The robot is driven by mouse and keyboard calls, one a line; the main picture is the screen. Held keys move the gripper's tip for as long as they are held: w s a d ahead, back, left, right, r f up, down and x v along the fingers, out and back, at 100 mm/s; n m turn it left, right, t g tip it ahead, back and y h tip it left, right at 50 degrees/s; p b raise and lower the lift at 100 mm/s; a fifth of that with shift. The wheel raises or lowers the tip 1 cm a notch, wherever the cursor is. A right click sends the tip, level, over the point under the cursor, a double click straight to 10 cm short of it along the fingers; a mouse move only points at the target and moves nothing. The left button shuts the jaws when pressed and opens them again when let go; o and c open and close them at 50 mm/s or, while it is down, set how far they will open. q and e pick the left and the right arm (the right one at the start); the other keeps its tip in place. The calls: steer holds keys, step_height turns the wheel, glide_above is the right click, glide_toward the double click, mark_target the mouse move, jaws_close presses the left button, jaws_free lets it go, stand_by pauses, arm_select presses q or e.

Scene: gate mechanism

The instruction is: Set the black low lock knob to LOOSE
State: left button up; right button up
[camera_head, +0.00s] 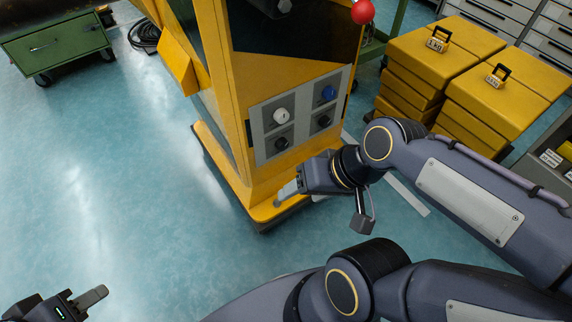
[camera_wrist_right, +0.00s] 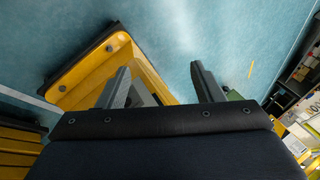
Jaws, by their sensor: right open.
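A grey panel (camera_head: 302,112) on the front of the yellow machine carries a white knob (camera_head: 281,116), a blue knob (camera_head: 328,93) and two black knobs below them, one at lower left (camera_head: 282,144) and one at lower right (camera_head: 323,121). The labels are too small to read, so I cannot tell which black knob is the low lock or how it is set. My right gripper (camera_head: 286,191) is below the panel, near the machine's base, apart from the knobs. Its fingers are spread and empty in the right wrist view (camera_wrist_right: 159,72). My left gripper (camera_head: 92,297) is low at left, far from the panel.
The machine's yellow base (camera_head: 262,211) sticks out at floor level, and shows in the right wrist view (camera_wrist_right: 85,70). A red ball (camera_head: 362,11) is above the panel. Yellow weights (camera_head: 430,62) stand right of the machine. A green cart (camera_head: 58,46) is at upper left. The left floor is clear.

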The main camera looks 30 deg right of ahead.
mark_target(284, 147)
steer(key=w+a+f+m+y+b, duration=0.1)
steer(key=w+f+m+y, duration=0.6)
steer(key=m, duration=0.7)
steer(key=w+a+f+m+y+b, duration=0.15)
steer(key=w+f+m+y, duration=0.4)
steer(key=m, duration=0.85)
steer(key=w+d+f+n+t+h, duration=0.5)
steer(key=d+f+n+t+h, duration=0.35)
steer(key=n, duration=0.95)
steer(key=w+d+f+n+t+h, duration=0.4)
steer(key=d+f+n+t+h, duration=0.4)
steer(key=n, duration=0.9)
arm_select(q)
step_height(284, 147, down, 6)
steer(key=shift+r+b, duration=0.1)
steer(key=shift+b, duration=0.65)
arm_select(e)
steer(key=shift+t+y, duration=0.65)
steer(key=shift+y, duration=0.05)
steer(key=x, duration=0.5)
steer(key=a+x, duration=0.1)
steer(key=x, duration=0.1)
steer(key=shift+w+a+f, duration=0.1)
steer(key=shift+w, duration=0.35)
